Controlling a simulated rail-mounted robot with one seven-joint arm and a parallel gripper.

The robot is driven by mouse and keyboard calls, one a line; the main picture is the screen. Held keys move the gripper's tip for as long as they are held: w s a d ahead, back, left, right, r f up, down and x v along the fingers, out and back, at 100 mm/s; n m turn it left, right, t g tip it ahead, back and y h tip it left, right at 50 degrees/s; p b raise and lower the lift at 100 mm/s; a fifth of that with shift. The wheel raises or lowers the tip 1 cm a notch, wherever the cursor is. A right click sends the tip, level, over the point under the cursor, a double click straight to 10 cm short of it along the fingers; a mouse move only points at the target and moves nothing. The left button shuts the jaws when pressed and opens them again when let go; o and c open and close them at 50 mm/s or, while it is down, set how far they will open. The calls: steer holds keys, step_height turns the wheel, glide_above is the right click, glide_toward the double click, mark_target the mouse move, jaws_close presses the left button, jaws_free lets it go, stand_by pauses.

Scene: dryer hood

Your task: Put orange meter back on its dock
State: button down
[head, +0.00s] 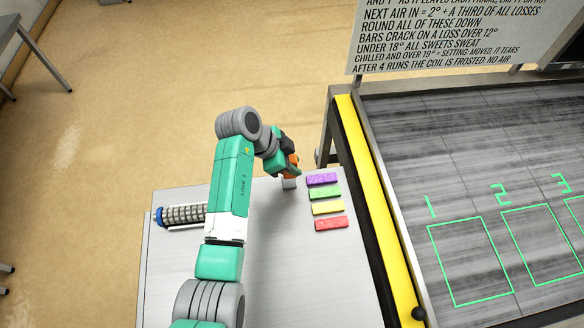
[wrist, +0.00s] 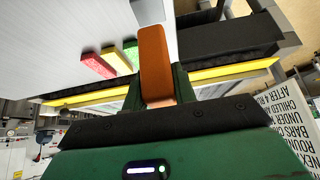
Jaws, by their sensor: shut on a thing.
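The orange meter (head: 293,164) is held in my gripper (head: 286,166) above the far right part of the pale table. In the wrist view the meter (wrist: 154,58) is a long orange bar standing out between the two green fingers of my gripper (wrist: 157,95), which are shut on it. A small grey block (head: 289,184) shows just below the meter in the head view. It may be the dock, and I cannot tell whether the meter touches it. My arm and gripper hide part of the meter.
Purple (head: 322,179), green (head: 325,193), yellow (head: 327,208) and red (head: 331,223) bars lie right of the gripper. A ribbed cylinder with a blue end (head: 183,216) lies at left. A yellow-edged conveyor (head: 378,200) borders the table. The table's middle is clear.

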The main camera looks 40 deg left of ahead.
steer(key=shift+f, duration=1.95)
steer(key=c, duration=1.1)
jaws_free()
steer(key=shift+s+a+r, duration=0.1)
steer(key=shift+s+r, duration=0.05)
steer(key=shift+r, duration=0.35)
steer(key=v, duration=1.1)
steer(key=shift+s+r, duration=0.1)
steer(key=shift+s, duration=0.05)
